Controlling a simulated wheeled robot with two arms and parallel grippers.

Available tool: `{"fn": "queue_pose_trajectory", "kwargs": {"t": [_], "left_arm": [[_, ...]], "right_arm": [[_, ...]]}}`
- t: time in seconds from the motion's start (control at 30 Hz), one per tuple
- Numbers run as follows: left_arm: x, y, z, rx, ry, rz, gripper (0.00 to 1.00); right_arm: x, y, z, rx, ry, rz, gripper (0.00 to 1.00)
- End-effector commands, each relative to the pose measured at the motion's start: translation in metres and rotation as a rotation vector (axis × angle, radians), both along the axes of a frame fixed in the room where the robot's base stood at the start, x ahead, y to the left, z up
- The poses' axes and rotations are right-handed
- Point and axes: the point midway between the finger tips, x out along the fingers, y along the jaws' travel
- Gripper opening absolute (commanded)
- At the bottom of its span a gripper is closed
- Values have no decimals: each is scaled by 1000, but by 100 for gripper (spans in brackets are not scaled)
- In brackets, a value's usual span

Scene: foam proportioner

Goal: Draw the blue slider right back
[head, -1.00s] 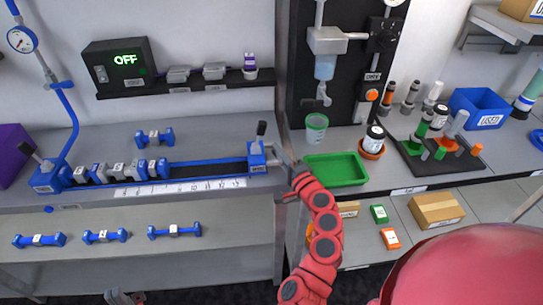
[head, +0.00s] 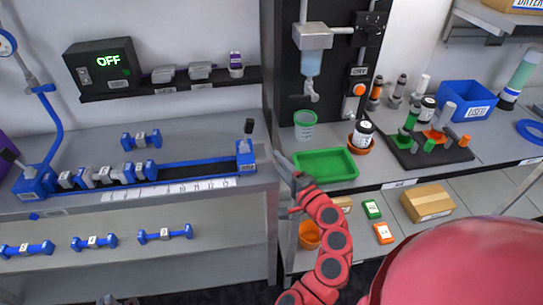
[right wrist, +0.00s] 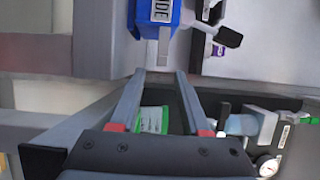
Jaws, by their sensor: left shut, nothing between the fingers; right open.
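The blue slider (head: 245,157), with a black handle on top, sits at the right end of the long blue-edged track (head: 195,172). In the right wrist view the slider (right wrist: 150,14) shows a partly cut-off label, a grey tab and its black handle. My right gripper (head: 282,160) is open just right of the slider, apart from it and empty. In the right wrist view its fingertips (right wrist: 162,74) point at the slider, with the grey tab just beyond the gap. My left gripper (head: 107,299) is shut and empty at the bottom edge, mostly cut off.
Several blue-and-grey pieces (head: 103,176) sit in the track's left part; its right part is bare. A blue dumbbell-shaped piece (head: 141,140) lies behind.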

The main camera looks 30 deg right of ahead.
Motion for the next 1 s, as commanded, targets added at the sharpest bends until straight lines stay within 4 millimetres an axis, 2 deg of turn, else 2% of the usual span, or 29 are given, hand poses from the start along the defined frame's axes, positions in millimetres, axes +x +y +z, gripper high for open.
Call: {"fn": "queue_pose_trajectory", "kwargs": {"t": [0.2,0.3,0.4,0.63,1.0], "left_arm": [[0,0,-15,0,0,0,0],[0,0,3,0,0,0,0],[0,0,9,0,0,0,0],[0,0,14,0,0,0,0],[0,0,14,0,0,0,0]], "right_arm": [[-56,-9,-3,0,-2,-10,46],[-80,-12,4,4,6,-10,46],[-94,-14,3,2,2,-9,46],[-110,-15,2,0,-1,-6,46],[-112,-14,1,-1,-2,-3,46]]}}
